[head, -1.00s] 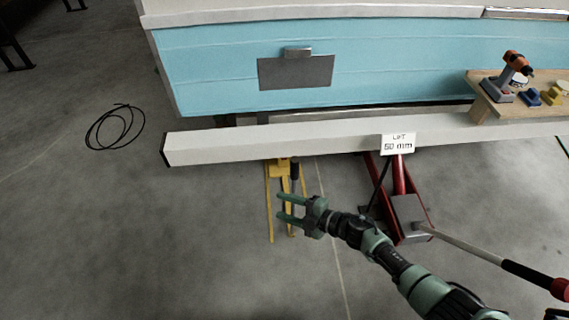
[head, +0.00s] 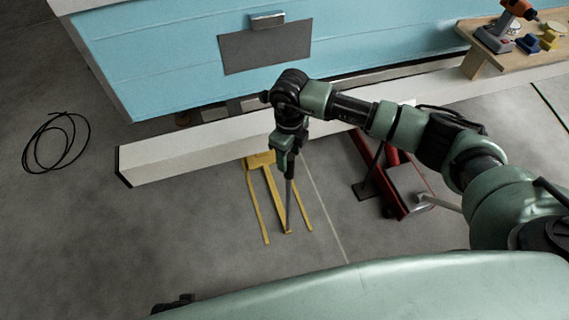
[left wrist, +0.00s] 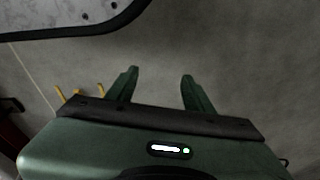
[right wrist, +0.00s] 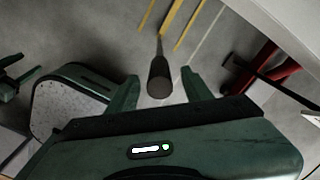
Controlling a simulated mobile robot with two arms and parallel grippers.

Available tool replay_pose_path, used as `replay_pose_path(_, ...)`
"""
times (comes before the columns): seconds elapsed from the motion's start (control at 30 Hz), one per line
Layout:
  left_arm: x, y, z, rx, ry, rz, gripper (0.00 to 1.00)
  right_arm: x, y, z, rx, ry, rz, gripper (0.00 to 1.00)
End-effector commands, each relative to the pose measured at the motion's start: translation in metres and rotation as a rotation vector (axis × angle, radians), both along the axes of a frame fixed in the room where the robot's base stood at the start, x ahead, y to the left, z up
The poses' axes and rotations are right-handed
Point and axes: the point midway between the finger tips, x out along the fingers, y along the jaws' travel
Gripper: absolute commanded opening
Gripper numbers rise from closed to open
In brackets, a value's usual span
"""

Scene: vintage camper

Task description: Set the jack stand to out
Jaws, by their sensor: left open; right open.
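The yellow jack stand (head: 258,162) is on the floor at the front edge of the white beam, its legs spread toward me. A thin grey rod with a dark grip rises from its middle leg; the grip (right wrist: 158,80) shows end-on in the right wrist view. My right gripper (head: 287,152) points down above the stand. In the right wrist view its open fingers (right wrist: 159,80) are on either side of the grip; I cannot tell whether they touch it. My left gripper (left wrist: 160,74) is open and empty over bare floor, with yellow stand legs (left wrist: 80,92) beyond it.
The white beam (head: 180,152) runs below the blue camper panel (head: 130,75). A red floor jack (head: 392,165) stands right of the stand. A wooden bench (head: 480,65) with a drill (head: 505,28) is at the upper right. A black cable coil (head: 55,142) lies left on open floor.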

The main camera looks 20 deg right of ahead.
Motion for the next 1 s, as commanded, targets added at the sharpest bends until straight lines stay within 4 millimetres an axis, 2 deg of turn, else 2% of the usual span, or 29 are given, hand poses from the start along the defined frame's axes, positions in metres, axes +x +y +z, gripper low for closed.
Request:
replay_pose_path(0.1, 0.005, 0.000, 0.007, -0.001, -0.008, 0.001, 0.52, -0.001, 0.001, -0.023, 0.001, 0.005, 0.001, 0.50)
replay_pose_path(0.3, 0.012, -0.001, 0.020, -0.001, -0.015, 0.003, 0.52, -0.001, 0.001, -0.052, 0.002, 0.003, 0.000, 0.50)
replay_pose_path(0.47, 0.014, -0.001, 0.026, -0.001, -0.017, 0.003, 0.52, -0.001, 0.000, -0.062, 0.001, 0.002, 0.000, 0.50)
replay_pose_path(0.73, 0.014, -0.001, 0.027, -0.001, -0.017, 0.003, 0.52, -0.001, 0.001, -0.063, 0.002, 0.001, 0.001, 0.50)
replay_pose_path(0.9, 0.014, -0.001, 0.027, -0.001, -0.017, 0.003, 0.52, -0.001, 0.001, -0.063, 0.002, 0.002, 0.001, 0.03)
replay_pose_path(1.0, 0.015, -0.001, 0.027, -0.001, -0.017, 0.003, 0.52, -0.001, 0.001, -0.063, 0.002, 0.002, 0.001, 0.00)
